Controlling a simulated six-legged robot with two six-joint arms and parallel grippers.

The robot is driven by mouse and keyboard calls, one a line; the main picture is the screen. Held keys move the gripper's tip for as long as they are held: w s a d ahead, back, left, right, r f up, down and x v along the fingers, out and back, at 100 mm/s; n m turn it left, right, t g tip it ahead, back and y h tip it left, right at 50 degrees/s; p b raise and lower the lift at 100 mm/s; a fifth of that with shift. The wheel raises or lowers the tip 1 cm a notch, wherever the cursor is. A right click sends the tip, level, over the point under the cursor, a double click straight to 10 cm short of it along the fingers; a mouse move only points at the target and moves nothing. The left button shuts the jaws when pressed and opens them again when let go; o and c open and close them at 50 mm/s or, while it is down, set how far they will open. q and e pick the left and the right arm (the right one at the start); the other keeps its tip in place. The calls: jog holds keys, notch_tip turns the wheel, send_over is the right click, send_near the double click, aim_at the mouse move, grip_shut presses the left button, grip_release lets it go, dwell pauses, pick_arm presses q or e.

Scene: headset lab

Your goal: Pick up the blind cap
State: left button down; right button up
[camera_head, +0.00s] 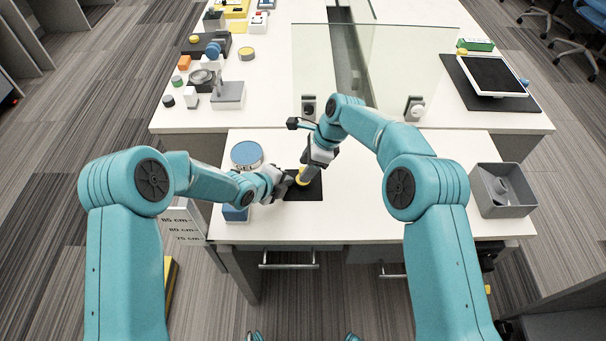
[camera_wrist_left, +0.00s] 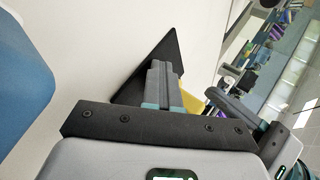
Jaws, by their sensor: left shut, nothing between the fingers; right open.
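A small yellow piece (camera_head: 302,179) is at the black mat (camera_head: 311,190), mostly hidden by my grippers. I cannot tell for sure whether it is the blind cap. It also shows as a yellow patch in the left wrist view (camera_wrist_left: 191,103), behind my left fingers. My right gripper (camera_head: 304,172) is open and points down over the yellow piece. Whether its fingers touch the piece is hidden.
A round blue-topped item (camera_head: 246,153) and a blue block (camera_head: 236,214) lie left of the mat. A grey bin (camera_head: 510,208) stands at the table's right. Clear panels (camera_head: 365,60) edge the back. The white tabletop (camera_head: 370,205) right of the mat is clear.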

aim_at(303, 169)
jog(key=x, duration=0.3)
jog(key=shift+f, duration=0.1)
grip_shut()
notch_tip(303, 169, up, 10)
jog(key=shift+r, duration=0.1)
dwell(0.4)
